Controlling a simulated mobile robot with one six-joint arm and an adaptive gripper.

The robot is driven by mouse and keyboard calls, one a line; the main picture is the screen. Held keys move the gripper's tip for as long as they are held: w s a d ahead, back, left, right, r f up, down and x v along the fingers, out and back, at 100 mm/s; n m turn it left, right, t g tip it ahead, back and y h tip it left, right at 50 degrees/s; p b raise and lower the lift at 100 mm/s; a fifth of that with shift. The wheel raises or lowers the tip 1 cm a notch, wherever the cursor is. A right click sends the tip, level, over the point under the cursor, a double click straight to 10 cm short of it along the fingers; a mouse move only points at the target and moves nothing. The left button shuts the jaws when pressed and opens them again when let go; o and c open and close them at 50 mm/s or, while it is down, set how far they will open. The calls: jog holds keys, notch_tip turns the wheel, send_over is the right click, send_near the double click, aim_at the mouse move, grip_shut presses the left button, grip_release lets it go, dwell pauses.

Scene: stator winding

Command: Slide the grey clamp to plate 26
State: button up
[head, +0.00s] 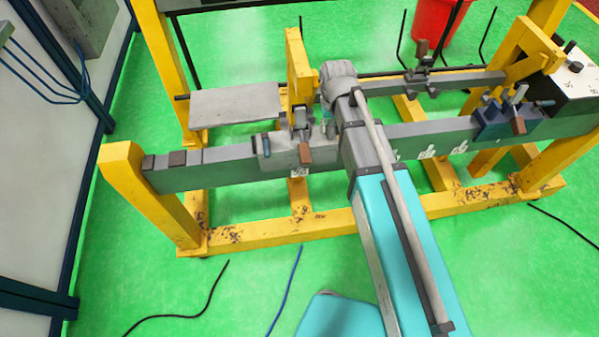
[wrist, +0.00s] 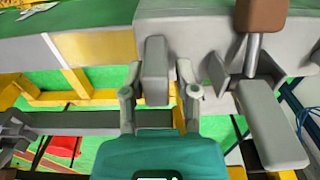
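The grey clamp (head: 284,152) sits on the long grey-green rail (head: 220,172), left of my arm in the head view. It has a lever with a brown end (head: 305,155). In the wrist view its grey body (wrist: 195,27) fills the top, with the brown lever end (wrist: 262,14) at the upper right. My gripper (wrist: 159,70) is open, its two fingers on either side of an upright grey block on the clamp, with narrow gaps visible. In the head view my wrist largely hides the gripper. White number plates (head: 298,173) mark the rail front; their numbers are too small to read surely.
More plates (head: 428,152) follow to the right along the rail. A blue clamp (head: 492,122) sits at the rail's right part. A grey flat panel (head: 236,106) lies behind the rail, and a second bar with a dark clamp (head: 421,72) stands further back. Yellow frame posts (head: 135,185) flank the rail.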

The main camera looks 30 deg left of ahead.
jog(key=shift+s+a, duration=0.25)
jog(key=shift+a, duration=0.15)
dwell(0.3)
jog(key=shift+w+d, duration=0.1)
jog(key=shift+d, duration=0.15)
jog(key=shift+o, duration=1.4)
jog(key=shift+r, duration=0.1)
notch_tip(320, 180, up, 10)
jog(key=p, duration=1)
jog(key=shift+d, duration=0.15)
